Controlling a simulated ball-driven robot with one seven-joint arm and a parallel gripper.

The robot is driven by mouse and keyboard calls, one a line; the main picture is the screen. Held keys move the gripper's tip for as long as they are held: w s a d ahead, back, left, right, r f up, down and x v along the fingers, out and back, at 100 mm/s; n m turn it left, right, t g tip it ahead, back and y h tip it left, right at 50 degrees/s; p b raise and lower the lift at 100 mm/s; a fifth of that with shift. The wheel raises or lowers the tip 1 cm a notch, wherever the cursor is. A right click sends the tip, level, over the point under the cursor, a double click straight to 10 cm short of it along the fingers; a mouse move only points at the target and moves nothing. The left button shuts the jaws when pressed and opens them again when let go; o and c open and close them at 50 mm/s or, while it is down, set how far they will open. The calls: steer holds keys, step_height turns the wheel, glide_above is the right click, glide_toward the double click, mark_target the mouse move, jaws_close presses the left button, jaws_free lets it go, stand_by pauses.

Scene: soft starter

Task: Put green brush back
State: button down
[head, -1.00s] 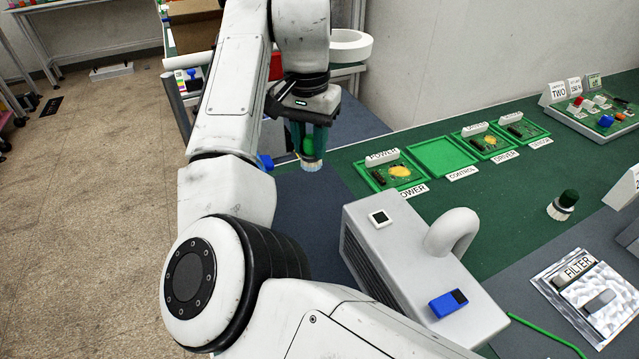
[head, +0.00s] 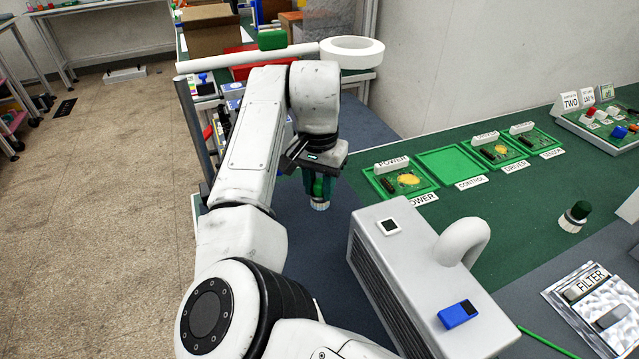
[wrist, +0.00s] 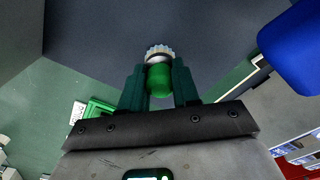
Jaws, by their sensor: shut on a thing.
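My gripper (head: 318,186) is shut on the green brush (head: 320,200), which hangs bristles down below the fingers in the head view. In the wrist view, the green brush (wrist: 159,78) sits between both fingers of my gripper (wrist: 159,85), with its pale bristles pointing away from the palm. The brush is held in the air over a dark blue-grey surface and touches nothing else that I can see. Another brush with a dark green handle (head: 577,213) stands upright on the green bench mat at the right.
A grey machine with a curved pipe (head: 415,275) stands right of my arm. Green trays with boards (head: 404,180) line the mat, one empty (head: 450,164). A cluttered table with a white ring (head: 352,52) is behind. In the wrist view, a blue object (wrist: 292,45) is close by.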

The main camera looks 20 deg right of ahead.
mark_target(318, 183)
steer(key=c, duration=0.8)
jaws_free()
steer(key=shift+f, duration=0.1)
step_height(318, 183, up, 12)
steer(key=shift+s+a+r+p, duration=0.1)
steer(key=shift+a+r+p, duration=0.05)
steer(key=shift+p, duration=0.15)
